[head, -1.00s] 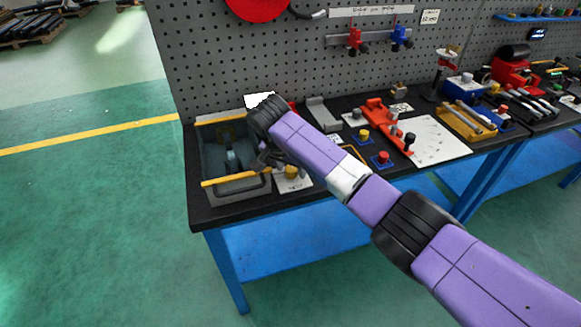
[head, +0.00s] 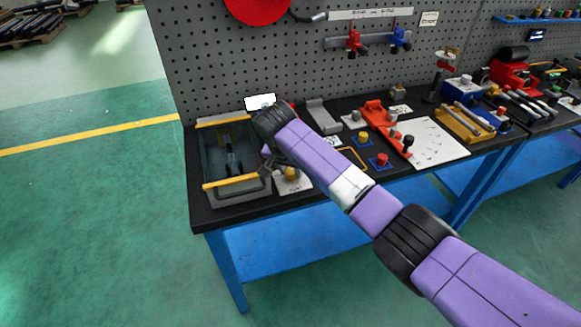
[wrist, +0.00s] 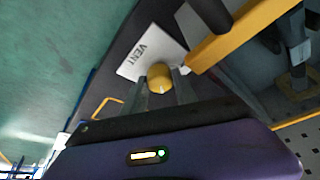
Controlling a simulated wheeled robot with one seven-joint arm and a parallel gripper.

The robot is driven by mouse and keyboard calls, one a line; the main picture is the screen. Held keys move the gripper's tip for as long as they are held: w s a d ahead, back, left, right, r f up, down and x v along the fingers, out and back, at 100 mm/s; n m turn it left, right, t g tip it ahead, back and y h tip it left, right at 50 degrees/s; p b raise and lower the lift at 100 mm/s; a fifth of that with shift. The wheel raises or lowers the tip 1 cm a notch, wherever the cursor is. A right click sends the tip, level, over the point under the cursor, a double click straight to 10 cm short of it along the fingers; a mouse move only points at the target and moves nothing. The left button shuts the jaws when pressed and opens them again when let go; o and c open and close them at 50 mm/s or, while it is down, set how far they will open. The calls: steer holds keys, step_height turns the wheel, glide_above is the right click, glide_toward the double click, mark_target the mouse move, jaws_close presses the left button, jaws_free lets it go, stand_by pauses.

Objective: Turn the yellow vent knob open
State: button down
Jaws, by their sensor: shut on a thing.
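The yellow vent knob (wrist: 160,77) sits on a white plate marked VENT (wrist: 146,52) in the wrist view. In the head view the knob (head: 291,173) is at the front edge of the bench, just right of the grey tray. My gripper (wrist: 162,84) has one finger on each side of the knob and is shut on it. In the head view my gripper (head: 275,168) comes down from above and left of the knob, and its fingertips are hard to make out.
A grey tray (head: 207,160) with yellow bars stands left of the knob, close to my gripper. A yellow knob (head: 362,136) and a red knob (head: 381,159) on blue plates are to the right. A red fixture (head: 384,122) stands behind them. The pegboard rises at the back.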

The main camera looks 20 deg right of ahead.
steer(key=n+y+p, duration=0.1)
steer(key=n+p, duration=0.1)
steer(key=n, duration=0.1)
steer(key=shift+s+d+r+t, duration=0.1)
steer(key=shift+t, duration=0.2)
steer(key=n+y, duration=0.1)
steer(key=n, duration=0.1)
steer(key=n+y+p, duration=0.1)
steer(key=n, duration=0.2)
steer(key=shift+d+p, duration=0.2)
steer(key=shift+p, duration=0.1)
steer(key=n, duration=0.2)
steer(key=n+y+b, duration=0.1)
steer(key=n, duration=0.1)
steer(key=shift+d+f+y, duration=0.1)
steer(key=shift+f+y, duration=0.1)
steer(key=shift+y, duration=0.1)
steer(key=shift+n+g+y+b, duration=0.55)
steer(key=shift+n+b, duration=0.6)
steer(key=shift+n, duration=0.95)
steer(key=c, duration=1)
jaws_free()
steer(key=shift+r, duration=0.1)
